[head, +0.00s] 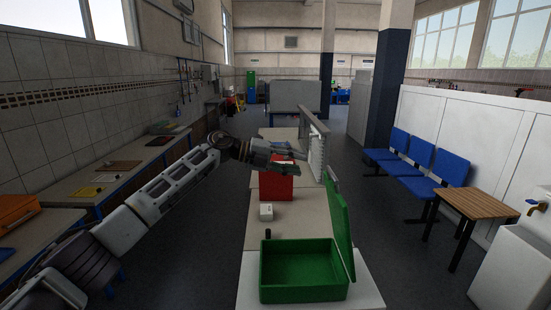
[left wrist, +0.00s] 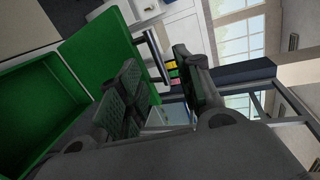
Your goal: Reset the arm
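My left arm (head: 172,187) reaches in from the left to above the middle of the long table. Its left gripper (head: 298,161) is beside an upright grey frame (head: 318,140) and above a red box (head: 275,183); I cannot tell whether it touches either. In the left wrist view its two fingers (left wrist: 158,62) stand apart, with nothing seen held between them. A green box (head: 298,272) with its lid (head: 338,215) raised on the right stands at the table's near end; it also shows in the left wrist view (left wrist: 35,115). My right gripper is not in view.
A small white box (head: 266,211) and a small black object (head: 267,234) are on the table (head: 245,284) behind the green box. Blue chairs (head: 428,166) and a wooden side table (head: 481,204) stand at the right. A workbench (head: 98,184) runs along the left wall.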

